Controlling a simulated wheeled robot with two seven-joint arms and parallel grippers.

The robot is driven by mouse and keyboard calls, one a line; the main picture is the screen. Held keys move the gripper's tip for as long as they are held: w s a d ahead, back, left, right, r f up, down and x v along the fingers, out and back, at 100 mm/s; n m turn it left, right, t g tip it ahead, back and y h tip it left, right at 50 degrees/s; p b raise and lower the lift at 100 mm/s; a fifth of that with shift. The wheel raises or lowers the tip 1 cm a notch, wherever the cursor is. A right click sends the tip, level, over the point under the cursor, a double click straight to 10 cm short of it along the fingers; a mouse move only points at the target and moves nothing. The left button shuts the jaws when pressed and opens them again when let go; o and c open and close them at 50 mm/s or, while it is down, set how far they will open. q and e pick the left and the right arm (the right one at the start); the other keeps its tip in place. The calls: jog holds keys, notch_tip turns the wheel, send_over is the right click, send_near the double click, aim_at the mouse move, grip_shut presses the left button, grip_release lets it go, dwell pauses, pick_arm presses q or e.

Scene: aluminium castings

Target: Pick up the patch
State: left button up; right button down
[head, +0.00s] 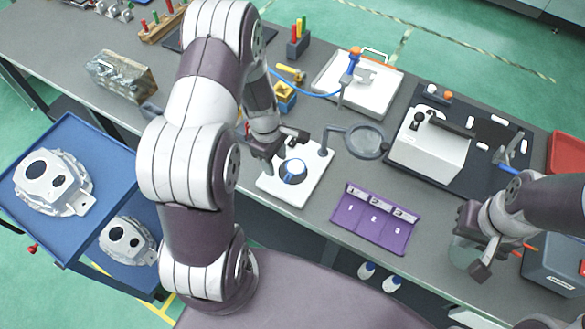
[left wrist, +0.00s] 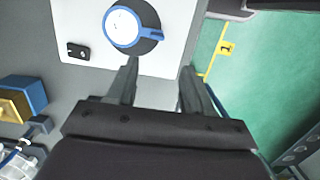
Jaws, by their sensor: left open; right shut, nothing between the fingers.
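A white plate (head: 310,182) on the bench carries a round dark base with a white-faced disc (head: 293,170) in a blue ring with a short tab. The disc also shows in the left wrist view (left wrist: 123,27), at the top. No piece is clearly recognisable as the patch. My left gripper (head: 284,152) is open and empty beside the disc, its fingers pointing toward the plate's edge in the left wrist view (left wrist: 158,80). My right gripper (head: 480,268) is shut and empty over the bench's right end.
A purple tray (head: 360,238) numbered 1 to 3 holds small metal pieces right of the plate. A magnifier (head: 366,142) on a stand rises behind it. A white machine (head: 428,145) stands on a black mat. A blue cart (head: 75,140) with castings is at left.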

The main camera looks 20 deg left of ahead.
aim_at(286, 176)
pick_arm(q)
jog(key=shift+w+d+f, duration=0.2)
jog(key=shift+d+f, duration=0.3)
jog(key=shift+w+d+f, duration=0.15)
jog(key=shift+d+f, duration=0.3)
jog(key=shift+d, duration=0.05)
jog(key=f, duration=0.2)
jog(key=f+p, duration=0.1)
jog(key=f, duration=0.1)
jog(key=shift+s+d, duration=0.25)
jog(key=shift+d, duration=0.05)
jog(key=shift+a+f, duration=0.1)
jog(key=shift+f, duration=0.15)
jog(key=shift+w+d, duration=0.2)
jog(key=shift+c, duration=0.3)
jog(key=shift+d, duration=0.1)
grip_shut()
jog(key=shift+s, duration=0.1)
pick_arm(e)
jog(key=shift+w+d+r, duration=0.25)
jog(key=shift+d+r, duration=0.2)
jog(key=shift+d, duration=0.05)
pick_arm(q)
jog(key=shift+r, duration=0.15)
